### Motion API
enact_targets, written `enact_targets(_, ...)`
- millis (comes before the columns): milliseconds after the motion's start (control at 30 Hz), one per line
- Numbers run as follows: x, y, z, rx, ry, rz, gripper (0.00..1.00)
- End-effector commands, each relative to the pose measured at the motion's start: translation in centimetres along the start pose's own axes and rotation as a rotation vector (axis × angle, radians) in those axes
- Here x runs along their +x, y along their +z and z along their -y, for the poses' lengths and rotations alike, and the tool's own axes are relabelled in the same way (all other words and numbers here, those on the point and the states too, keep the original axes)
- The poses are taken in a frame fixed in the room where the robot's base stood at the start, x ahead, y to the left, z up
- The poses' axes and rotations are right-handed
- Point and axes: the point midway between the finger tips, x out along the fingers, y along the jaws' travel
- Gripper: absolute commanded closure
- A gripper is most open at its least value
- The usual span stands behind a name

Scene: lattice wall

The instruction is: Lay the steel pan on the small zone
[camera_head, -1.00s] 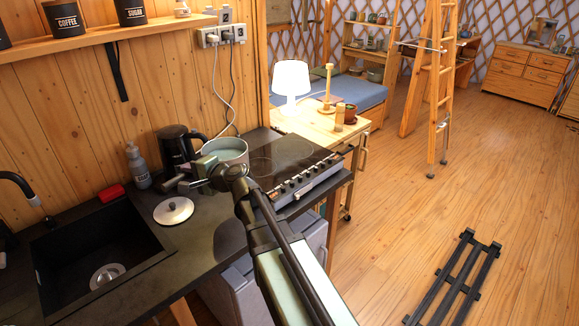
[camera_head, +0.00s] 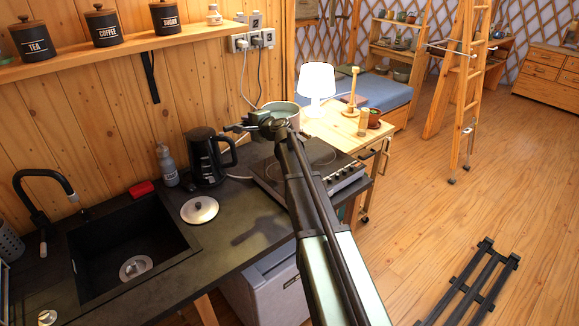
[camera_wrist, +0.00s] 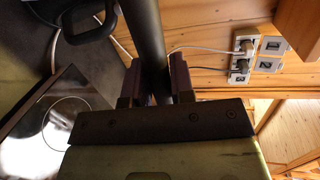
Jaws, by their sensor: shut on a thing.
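The steel pan (camera_head: 291,107) is a grey-silver round vessel, partly hidden behind my wrist in the head view. It is held up toward the far side of the hob (camera_head: 270,176). My gripper (camera_head: 258,123) is shut on the pan's handle. In the wrist view the handle (camera_wrist: 147,35) is a dark bar between the jaws (camera_wrist: 155,85); the pan's bowl does not show there. A cooking zone ring (camera_head: 318,156) shows on the black hob, and a ring (camera_wrist: 62,122) shows in the wrist view. My arm hides part of the hob; I cannot tell which ring is the small zone.
A black kettle (camera_head: 205,160) stands left of the hob, with a lid (camera_head: 199,210) on the counter nearby. A lit lamp (camera_head: 317,82) and a wooden stand (camera_head: 353,95) are on the table beyond. A shelf (camera_head: 110,57) with canisters hangs on the wall.

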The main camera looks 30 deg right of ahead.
Motion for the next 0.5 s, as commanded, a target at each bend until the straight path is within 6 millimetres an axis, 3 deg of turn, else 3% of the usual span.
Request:
enact_targets(33, 0.8, -0.6, 0.2, 0.001, -0.001, -0.007, 1.0)
enact_targets(267, 1.0, -1.0, -0.8, 0.01, -0.005, -0.023, 1.0)
enact_targets(367, 1.5, -1.2, -3.0, 0.01, -0.005, -0.023, 1.0)
enact_targets(500, 2.4, -1.6, -7.8, 0.01, -0.005, -0.023, 1.0)
